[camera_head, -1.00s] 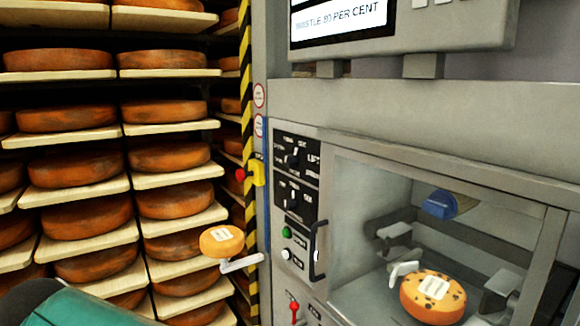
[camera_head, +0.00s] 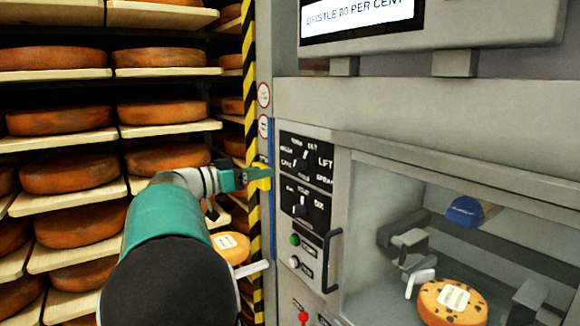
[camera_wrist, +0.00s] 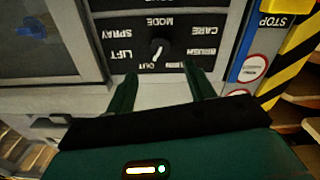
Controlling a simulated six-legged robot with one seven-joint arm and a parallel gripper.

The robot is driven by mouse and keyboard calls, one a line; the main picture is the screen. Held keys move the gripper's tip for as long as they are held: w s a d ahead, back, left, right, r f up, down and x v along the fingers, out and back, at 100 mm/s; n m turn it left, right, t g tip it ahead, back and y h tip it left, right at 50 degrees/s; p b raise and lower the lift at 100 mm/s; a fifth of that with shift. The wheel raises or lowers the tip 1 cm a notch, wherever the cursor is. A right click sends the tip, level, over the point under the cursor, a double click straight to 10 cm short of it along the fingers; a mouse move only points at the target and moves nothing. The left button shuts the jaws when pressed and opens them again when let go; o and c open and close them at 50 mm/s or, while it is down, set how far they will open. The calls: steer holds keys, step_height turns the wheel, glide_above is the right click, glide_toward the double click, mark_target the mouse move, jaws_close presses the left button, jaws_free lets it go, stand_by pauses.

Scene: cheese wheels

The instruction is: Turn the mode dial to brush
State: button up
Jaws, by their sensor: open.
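The mode dial (camera_head: 303,162) is a dark knob with a pale pointer on the upper black panel of the grey machine. It also shows in the wrist view (camera_wrist: 157,50), upside down, with labels including CARE, BRUSH, OUT, LIFT and SPRAY around it. The pointer looks to lie roughly along the OUT direction, but I cannot tell its setting for sure. My gripper (camera_wrist: 165,82) is open and empty, its two fingers apart, pointing at the panel and short of the dial. In the head view my gripper (camera_head: 258,176) is left of the panel, overlapping the yellow stop box.
A second dial (camera_head: 302,208) sits below, with green (camera_head: 295,240) and white (camera_head: 294,262) buttons. A door handle (camera_head: 329,262) sticks out beside them. A cheese (camera_head: 452,302) lies in the machine chamber. Shelves of cheese wheels (camera_head: 68,168) fill the left.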

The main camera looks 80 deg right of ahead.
mark_target(294, 166)
steer(key=x, duration=1.1)
steer(key=shift+d, duration=0.1)
steer(key=shift+s, duration=0.1)
steer(key=c, duration=1)
steer(key=shift+o, duration=0.2)
